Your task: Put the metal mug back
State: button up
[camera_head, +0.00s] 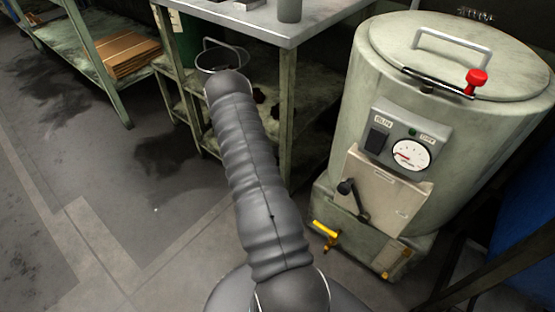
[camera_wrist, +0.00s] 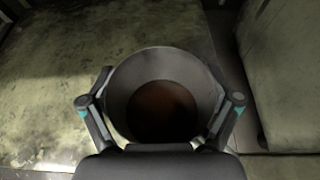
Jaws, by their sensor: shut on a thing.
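My gripper (camera_wrist: 161,105) is shut on the metal mug (camera_wrist: 165,66), with one finger on either side of it. In the wrist view I look down into the mug's round mouth. Its wall is grey and its inside is dark, brownish at the bottom. Its handle and base do not show there.
A grey cylinder (camera_head: 289,10) stands on the table, above a stained lower shelf (camera_head: 310,115). A large pale boiler (camera_head: 460,130) with a gauge, red knob and yellow tap stands right. Flat cardboard (camera_head: 125,52) lies on a shelf at upper left. The floor at left is clear.

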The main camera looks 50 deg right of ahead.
jog(key=shift+d, duration=0.55)
jog(key=shift+w+f, duration=0.1)
jog(key=shift+f, duration=1.65)
jog(key=shift+f, duration=0.15)
jog(key=o, duration=1.1)
jog(key=shift+r, duration=0.3)
jog(key=v, duration=1.2)
jog(key=shift+a+f, duration=0.1)
jog(key=shift+f, duration=0.05)
